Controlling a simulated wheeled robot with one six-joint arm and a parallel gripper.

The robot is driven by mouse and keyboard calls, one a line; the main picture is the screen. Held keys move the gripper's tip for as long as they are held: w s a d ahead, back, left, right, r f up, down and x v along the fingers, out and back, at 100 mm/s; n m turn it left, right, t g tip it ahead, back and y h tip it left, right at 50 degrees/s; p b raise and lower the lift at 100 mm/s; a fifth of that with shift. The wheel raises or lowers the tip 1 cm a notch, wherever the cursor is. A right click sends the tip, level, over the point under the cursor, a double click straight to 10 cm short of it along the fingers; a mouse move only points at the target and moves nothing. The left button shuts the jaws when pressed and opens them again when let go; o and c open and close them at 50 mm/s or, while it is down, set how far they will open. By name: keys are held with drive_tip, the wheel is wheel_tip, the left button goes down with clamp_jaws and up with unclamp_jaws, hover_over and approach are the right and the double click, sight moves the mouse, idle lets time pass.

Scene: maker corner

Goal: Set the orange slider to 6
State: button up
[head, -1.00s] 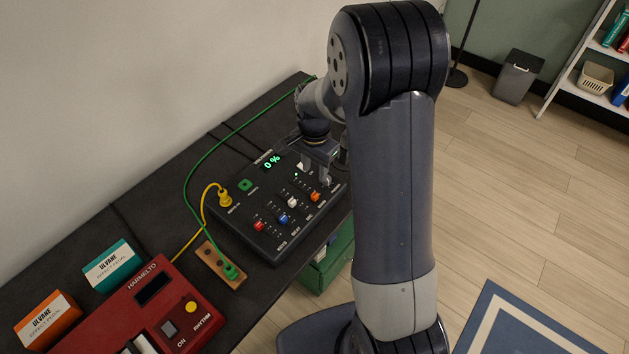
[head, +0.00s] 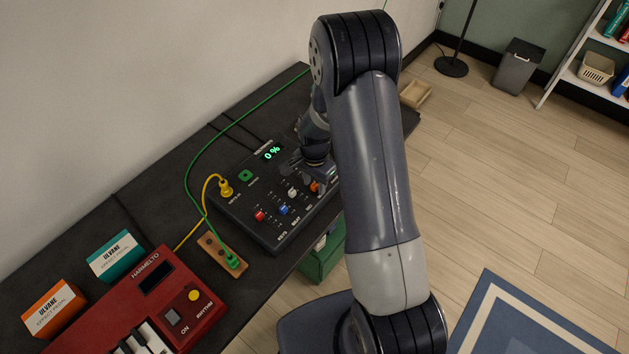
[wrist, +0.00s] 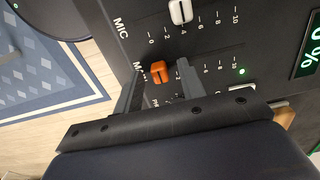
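The orange slider (head: 315,187) is a small knob on the black mixer panel (head: 237,207). In the wrist view the orange slider (wrist: 159,72) stands near the low end of its scale; the numbers beside it are partly hidden by a finger. My gripper (wrist: 160,67) is open, with one finger on each side of the orange knob and small gaps visible. In the head view my gripper (head: 322,174) is over the right part of the panel, largely hidden by its own wrist.
A white slider (wrist: 180,12) sits beside the orange one. Blue (head: 284,210) and red (head: 260,215) sliders are farther left. The mixer's display (head: 272,152) reads 0 %. A yellow plug (head: 226,189) and green cable (head: 187,178) lie left of my arm.

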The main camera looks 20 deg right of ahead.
sight(300, 180)
drive_tip(key=shift+c, duration=0.2)
clamp_jaws()
idle(0.3)
drive_tip(key=w+a+b, duration=0.1)
drive_tip(key=w, duration=0.1)
drive_tip(key=w+a+b, duration=0.1)
drive_tip(key=w, duration=0.1)
drive_tip(key=shift+a+f, duration=0.1)
drive_tip(key=shift+a, duration=0.3)
drive_tip(key=shift+w+a, duration=0.2)
drive_tip(key=shift+o, duration=0.2)
unclamp_jaws()
